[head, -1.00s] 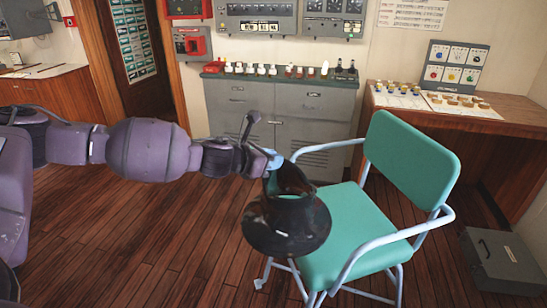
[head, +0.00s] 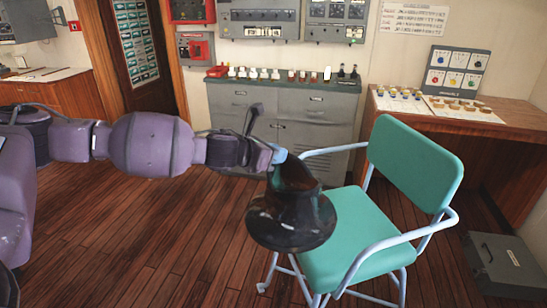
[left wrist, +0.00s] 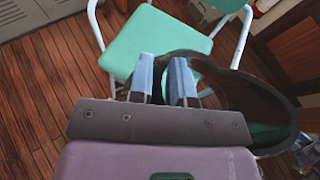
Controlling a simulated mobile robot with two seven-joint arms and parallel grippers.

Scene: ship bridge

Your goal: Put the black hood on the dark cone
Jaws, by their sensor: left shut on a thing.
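The black hood (head: 290,220) is a glossy, bell-shaped piece with a narrow upper part and a wide rounded lower part. In the head view it hangs in the air in front of the green chair. My left gripper (head: 276,157) is shut on its upper edge. In the left wrist view the hood (left wrist: 270,95) shows as a dark, hollow shell right of and behind the blue fingers (left wrist: 161,80), with green showing through it. I cannot make out a separate dark cone in either view. My right gripper is not in view.
The green chair (head: 345,235) with pale blue tubular arms stands just behind and right of the hood. A grey cabinet (head: 285,120) with small items on top is at the back. A wooden desk (head: 470,135) and grey case (head: 503,262) are at right.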

